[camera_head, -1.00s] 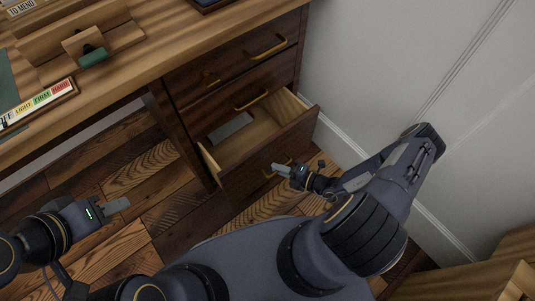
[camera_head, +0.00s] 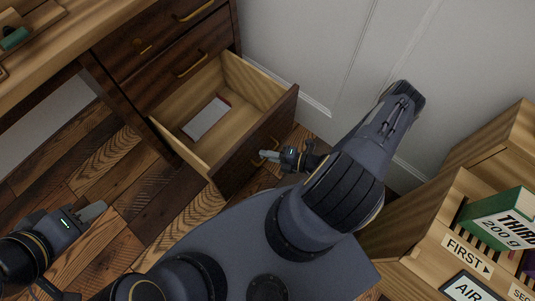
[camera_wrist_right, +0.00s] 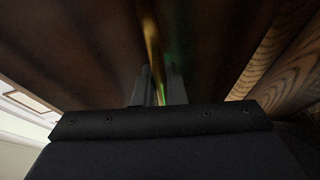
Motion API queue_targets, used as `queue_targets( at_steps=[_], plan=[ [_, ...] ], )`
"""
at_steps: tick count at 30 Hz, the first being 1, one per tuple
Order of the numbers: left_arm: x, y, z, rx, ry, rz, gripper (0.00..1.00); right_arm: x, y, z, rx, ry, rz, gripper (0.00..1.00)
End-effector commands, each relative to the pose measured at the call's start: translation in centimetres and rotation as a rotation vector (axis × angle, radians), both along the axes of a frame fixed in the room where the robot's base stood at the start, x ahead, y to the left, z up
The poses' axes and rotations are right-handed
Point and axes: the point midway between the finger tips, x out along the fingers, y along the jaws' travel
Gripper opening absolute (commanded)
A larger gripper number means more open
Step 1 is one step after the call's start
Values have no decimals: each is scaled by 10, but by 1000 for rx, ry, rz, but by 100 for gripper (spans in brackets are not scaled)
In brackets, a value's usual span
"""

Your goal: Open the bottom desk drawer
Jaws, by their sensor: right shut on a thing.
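The bottom desk drawer (camera_head: 240,160) is pulled well out from the dark wooden desk (camera_head: 125,45). A white, flat, book-like thing (camera_head: 206,118) lies inside it. My right gripper (camera_head: 264,155) is at the drawer's front and is shut on its brass handle (camera_head: 273,143). In the right wrist view the fingers (camera_wrist_right: 157,85) close around the brass handle (camera_wrist_right: 150,35) against the dark drawer front. My left gripper (camera_head: 92,211) is over the floor at the lower left, apart from the desk. Whether its fingers are apart cannot be made out.
Two shut drawers with brass handles (camera_head: 192,62) are above the open one. A white wall (camera_head: 310,50) stands close to the right. A wooden shelf unit (camera_head: 440,205) with a green box (camera_head: 500,218) is at the lower right. Plank floor (camera_head: 140,195) is clear left of the drawer.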

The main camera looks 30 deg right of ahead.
Motion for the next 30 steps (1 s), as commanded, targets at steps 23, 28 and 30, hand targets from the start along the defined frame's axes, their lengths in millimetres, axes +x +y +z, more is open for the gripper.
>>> queue_targets(
  at_steps=[23, 28, 30],
  plan=[
    [0, 0, 5, 0, 0, 0, 36, -11, -13, 4, -4, 1, -3, 19],
    [0, 0, 11, 0, 0, 0, 36, -33, -33, 10, -5, 1, -4, 19],
    [0, 0, 13, 0, 0, 0, 36, -41, -40, 12, -4, 1, -3, 19]
  ],
)
